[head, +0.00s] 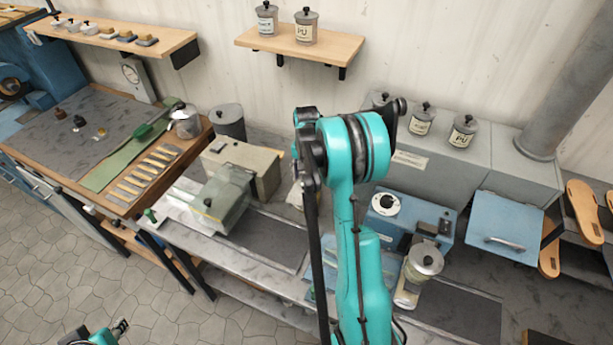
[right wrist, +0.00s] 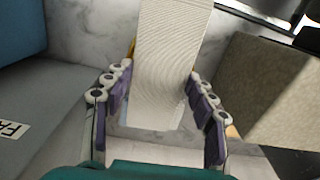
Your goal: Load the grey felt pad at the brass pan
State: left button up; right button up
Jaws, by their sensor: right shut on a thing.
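In the right wrist view my right gripper (right wrist: 160,105) is shut on a pale strip (right wrist: 170,60) with fine wavy ridges. The strip runs between the purple finger pads and up out of the picture. I cannot tell whether it is the felt pad. In the head view my right arm hides its own gripper. My left gripper (head: 121,328) is low at the bottom left over the floor, too small to tell open from shut. I cannot make out a brass pan or a grey felt pad for certain.
A beige box (head: 255,168) and a grey labelled cabinet (head: 440,165) flank the right gripper. A clear-covered device (head: 218,200), blue device (head: 410,215) and lidded jar (head: 420,270) stand on the marble counter. Sandals hang at far right. The dark counter panel (head: 260,245) is clear.

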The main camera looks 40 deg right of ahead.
aim_at(306, 181)
jog(key=shift+f+b, duration=0.95)
jog(key=shift+f, duration=0.15)
dwell(1.3)
jog(key=shift+r, duration=0.15)
dwell(0.5)
jog(key=shift+r+p, duration=1.95)
jog(key=shift+r, duration=1.5)
jog(key=shift+s+a+f, duration=0.1)
jog(key=shift+f, duration=0.05)
